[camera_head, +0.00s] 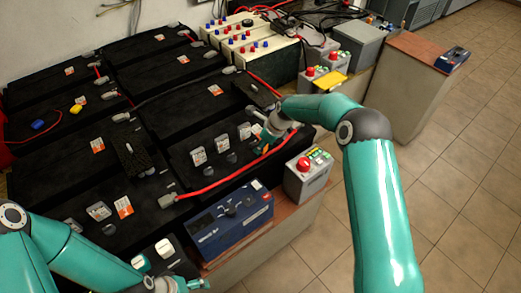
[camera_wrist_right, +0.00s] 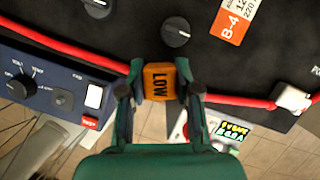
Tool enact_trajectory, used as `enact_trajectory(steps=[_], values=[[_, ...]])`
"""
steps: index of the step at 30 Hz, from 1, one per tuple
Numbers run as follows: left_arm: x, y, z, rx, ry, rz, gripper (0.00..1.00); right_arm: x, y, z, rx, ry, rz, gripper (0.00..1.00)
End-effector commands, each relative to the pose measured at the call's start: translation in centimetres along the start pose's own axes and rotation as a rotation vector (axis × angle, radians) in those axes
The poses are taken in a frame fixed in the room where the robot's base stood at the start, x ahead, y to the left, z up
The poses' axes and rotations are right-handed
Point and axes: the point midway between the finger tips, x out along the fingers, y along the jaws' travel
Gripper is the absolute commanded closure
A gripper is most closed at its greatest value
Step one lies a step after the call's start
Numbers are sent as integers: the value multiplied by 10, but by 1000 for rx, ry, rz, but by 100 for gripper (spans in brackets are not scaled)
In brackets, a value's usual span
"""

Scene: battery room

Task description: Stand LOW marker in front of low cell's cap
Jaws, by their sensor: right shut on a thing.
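The LOW marker (camera_wrist_right: 159,82) is a small orange block with black lettering in the right wrist view. My right gripper (camera_wrist_right: 160,92) is shut on it, with one finger on each side. Another cap (camera_wrist_right: 97,7) is farther left. Which cap is the low cell's cannot be told. My left gripper (camera_head: 190,284) is low at the bottom edge, its fingers unclear.
A red cable (camera_wrist_right: 80,60) runs across the battery close to the marker. A blue meter box (camera_head: 232,222) and a grey box with a red button (camera_head: 306,175) stand in front of the batteries. More black batteries (camera_head: 60,150) fill the left and back.

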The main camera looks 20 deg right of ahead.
Motion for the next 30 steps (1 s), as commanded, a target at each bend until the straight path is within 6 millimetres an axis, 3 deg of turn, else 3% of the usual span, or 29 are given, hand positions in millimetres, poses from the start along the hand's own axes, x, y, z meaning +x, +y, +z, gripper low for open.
enact_trajectory(steps=[6,15,16,20,30], values=[[-4,2,0,0,0,0,21,26,0,-11,0,1,1,91],[-2,1,0,0,0,0,21,29,1,-12,-1,1,1,91],[-3,1,0,0,0,0,21,29,1,-11,-1,1,1,64],[-3,1,0,0,0,0,21,28,1,-11,-2,1,1,43],[-4,2,0,0,0,0,21,27,1,-10,-2,0,1,43]])
